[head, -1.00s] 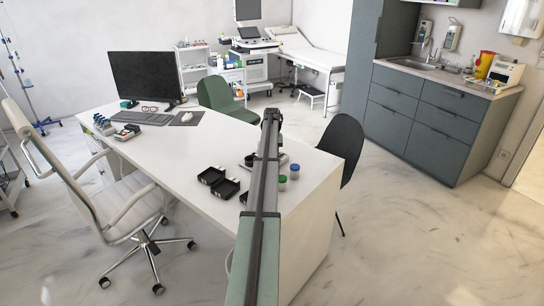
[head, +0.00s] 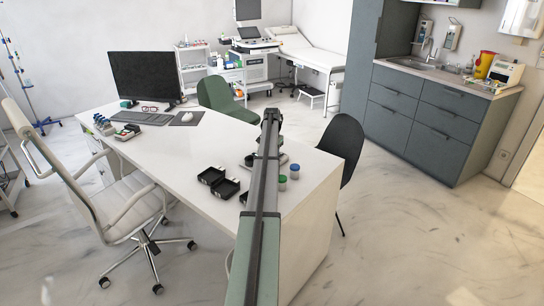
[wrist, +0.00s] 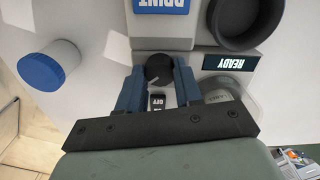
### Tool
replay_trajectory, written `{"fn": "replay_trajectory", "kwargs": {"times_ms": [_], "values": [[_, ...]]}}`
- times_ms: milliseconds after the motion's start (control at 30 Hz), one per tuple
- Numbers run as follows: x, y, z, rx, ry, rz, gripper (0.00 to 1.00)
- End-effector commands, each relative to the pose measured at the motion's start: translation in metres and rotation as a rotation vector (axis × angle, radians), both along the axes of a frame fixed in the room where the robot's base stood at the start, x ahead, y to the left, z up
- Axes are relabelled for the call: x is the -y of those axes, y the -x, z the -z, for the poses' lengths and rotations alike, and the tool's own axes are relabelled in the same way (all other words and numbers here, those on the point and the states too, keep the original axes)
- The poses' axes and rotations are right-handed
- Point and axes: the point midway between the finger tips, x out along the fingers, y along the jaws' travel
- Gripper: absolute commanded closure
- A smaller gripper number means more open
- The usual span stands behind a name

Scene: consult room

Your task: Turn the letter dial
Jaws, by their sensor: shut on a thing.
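The letter dial (wrist: 158,65) is a small black round knob with a pale pointer line, seen in the wrist view on a light grey device (wrist: 165,40). My gripper (wrist: 158,76) has its blue fingers on either side of the dial and is shut on it. A small dark label (wrist: 157,102) reading OFF, upside down in the picture, shows between the fingers. Blue PRINT (wrist: 160,5) and dark READY (wrist: 231,62) labels also read upside down. In the head view my arm hides the dial and most of the device.
In the wrist view a blue-capped jar (wrist: 48,70) stands to the left, a black round cup (wrist: 245,22) at top right and a clear round thing (wrist: 222,90) near the right finger. In the head view an open black case (head: 218,183) lies left of my arm on the white desk (head: 190,150).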

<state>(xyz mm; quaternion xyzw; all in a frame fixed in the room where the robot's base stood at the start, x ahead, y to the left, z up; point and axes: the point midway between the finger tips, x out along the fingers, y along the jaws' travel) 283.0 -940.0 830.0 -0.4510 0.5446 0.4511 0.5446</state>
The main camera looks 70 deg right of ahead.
Motion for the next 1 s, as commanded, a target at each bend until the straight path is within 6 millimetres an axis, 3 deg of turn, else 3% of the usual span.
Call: {"fn": "replay_trajectory", "kwargs": {"times_ms": [333,367,433,767,1000], "values": [[0.000,0.000,0.000,0.000,0.000,0.004,0.96],[0.000,0.000,0.000,0.000,0.000,0.004,0.63],[0.000,0.000,0.000,0.000,0.000,0.004,0.56],[0.000,0.000,-0.003,0.000,0.000,0.003,0.55],[0.001,0.000,-0.033,0.001,0.002,0.002,0.55]]}}
